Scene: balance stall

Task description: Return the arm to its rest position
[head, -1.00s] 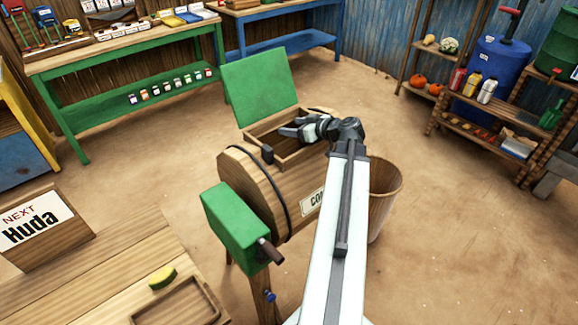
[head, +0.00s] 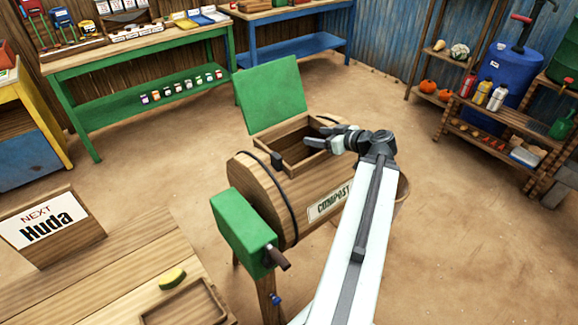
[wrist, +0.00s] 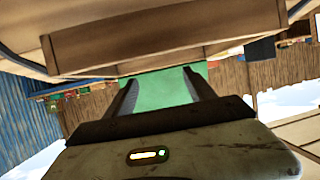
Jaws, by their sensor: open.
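My gripper (head: 326,137) is open over the right part of the open hatch of a wooden compost barrel (head: 262,191). In the head view nothing shows between its fingers. My white arm reaches up to it from the bottom and covers part of the barrel's right side. In the wrist view the two dark fingers of my gripper (wrist: 160,82) stand apart, with the barrel's green lid (wrist: 160,95) between and beyond them. The same lid (head: 272,95) stands raised behind the hatch in the head view. The inside of the hatch looks dark, and its contents cannot be made out.
A green crank box (head: 244,232) sits on the barrel's near left end. A wooden counter (head: 95,290) at lower left bears a "NEXT Huda" sign (head: 45,222) and a yellow-green piece (head: 172,278) beside a shallow tray. Shelves stand at right. The floor around is clear.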

